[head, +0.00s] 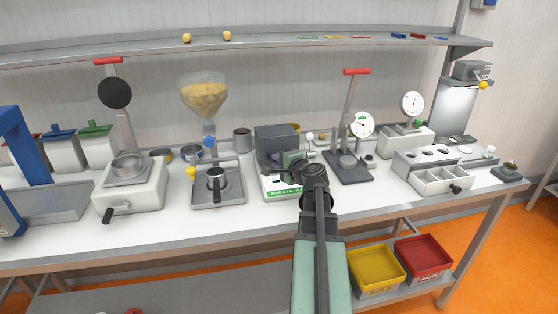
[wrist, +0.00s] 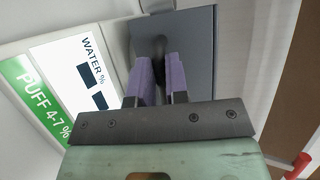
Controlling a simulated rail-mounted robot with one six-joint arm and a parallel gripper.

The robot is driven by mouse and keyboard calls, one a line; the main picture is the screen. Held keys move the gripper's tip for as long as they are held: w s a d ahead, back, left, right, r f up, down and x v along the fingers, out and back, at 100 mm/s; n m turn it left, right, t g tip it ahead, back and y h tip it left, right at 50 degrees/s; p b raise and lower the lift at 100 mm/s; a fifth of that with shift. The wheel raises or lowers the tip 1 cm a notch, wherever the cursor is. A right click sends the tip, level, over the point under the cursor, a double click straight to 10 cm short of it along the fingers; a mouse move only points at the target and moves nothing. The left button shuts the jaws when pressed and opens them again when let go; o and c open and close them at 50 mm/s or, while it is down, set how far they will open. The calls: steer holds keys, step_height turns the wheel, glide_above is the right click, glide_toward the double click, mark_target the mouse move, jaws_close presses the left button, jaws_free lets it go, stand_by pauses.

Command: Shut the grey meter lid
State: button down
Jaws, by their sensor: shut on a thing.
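The meter (head: 283,194) is a white box with a green-edged label near the middle of the bench. Its dark grey lid (head: 277,132) shows as a block above and behind the label. In the wrist view the lid (wrist: 200,50) is a flat grey panel with a dark knob (wrist: 160,46). The meter's label (wrist: 75,75) reads "WATER %" and "PUFF 4-7 %". My gripper (wrist: 161,72) has its purple fingers shut on the knob. In the head view my gripper (head: 284,161) is in front of the lid and hides part of it. I cannot tell the lid's exact angle.
A coffee-like cup stand (head: 216,190) with a hopper (head: 204,97) is left of the meter. A press with a red handle (head: 356,72) stands to the right. A white drawer unit (head: 430,172) is further right. Yellow (head: 376,270) and red (head: 423,257) bins sit below.

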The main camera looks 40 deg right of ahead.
steer(key=shift+f+b, duration=0.55)
steer(key=shift+f, duration=0.35)
steer(key=c, duration=1.1)
jaws_free()
steer(key=p+v, duration=0.2)
steer(key=v, duration=0.9)
